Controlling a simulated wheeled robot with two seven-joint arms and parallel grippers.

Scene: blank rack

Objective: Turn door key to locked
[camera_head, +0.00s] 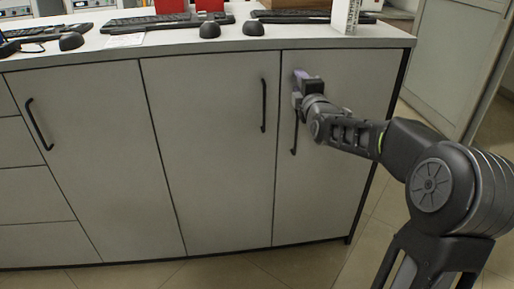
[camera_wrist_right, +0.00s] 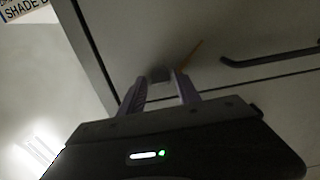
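The right cabinet door (camera_head: 325,170) is closed. My right gripper (camera_head: 300,80) is at the upper left part of this door, close to its front, and hides the lock area in the head view. In the right wrist view my right gripper (camera_wrist_right: 160,82) has its two purple-grey fingers apart. A small grey piece (camera_wrist_right: 159,73), which may be the key or lock, shows between the fingertips. I cannot tell whether the fingers touch it. The key's turn angle cannot be made out. My left gripper is not in view.
A black handle (camera_head: 295,135) is on the same door just below my gripper, and another handle (camera_head: 263,105) is on the door to the left. A thin orange thing (camera_wrist_right: 189,55) shows beside the fingertips. The countertop (camera_head: 220,43) overhangs above and holds keyboards and mice.

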